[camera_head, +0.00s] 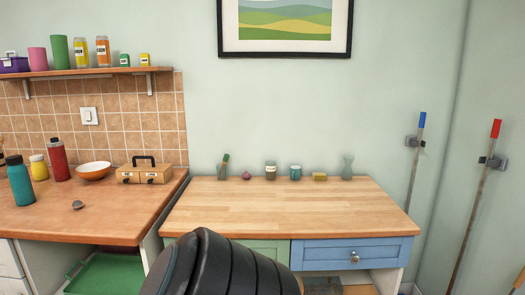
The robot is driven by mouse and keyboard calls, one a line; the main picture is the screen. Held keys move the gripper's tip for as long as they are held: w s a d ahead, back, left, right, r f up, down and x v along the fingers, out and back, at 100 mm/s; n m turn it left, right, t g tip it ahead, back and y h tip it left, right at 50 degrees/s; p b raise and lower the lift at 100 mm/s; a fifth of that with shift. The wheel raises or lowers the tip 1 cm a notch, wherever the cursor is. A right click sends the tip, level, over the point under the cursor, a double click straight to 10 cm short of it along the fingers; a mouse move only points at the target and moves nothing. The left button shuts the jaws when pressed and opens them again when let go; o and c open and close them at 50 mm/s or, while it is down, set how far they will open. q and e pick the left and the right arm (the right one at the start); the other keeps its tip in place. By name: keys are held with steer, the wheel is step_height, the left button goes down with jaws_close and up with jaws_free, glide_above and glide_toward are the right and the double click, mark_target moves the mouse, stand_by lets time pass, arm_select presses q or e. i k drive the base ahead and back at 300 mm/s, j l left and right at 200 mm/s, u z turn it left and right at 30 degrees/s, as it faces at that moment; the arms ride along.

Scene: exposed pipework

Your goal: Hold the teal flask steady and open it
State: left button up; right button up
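The teal flask (21,186) stands upright on the left counter, near the left edge of the view. It has a dark cap on top and looks closed. A small grey round item (78,205) lies on the counter to the right of the flask. I cannot tell what it is. Neither of my grippers is in view, and nothing is touching the flask.
A yellow jar (39,170), red bottle (58,162), orange bowl (94,172) and wooden box (144,174) stand near the flask. A black ribbed chair-like shape (225,268) blocks the lower middle. The wooden worktop (290,210) is mostly clear in front.

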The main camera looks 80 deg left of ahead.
mark_target(18, 175)
steer(key=u, duration=4.15)
steer(key=i+j+z, duration=0.2)
steer(key=i+j, duration=0.25)
steer(key=i+j+z, duration=0.25)
steer(key=i+j, duration=0.2)
steer(key=i+j+z, duration=0.2)
steer(key=i+j, duration=0.2)
steer(key=j, duration=0.25)
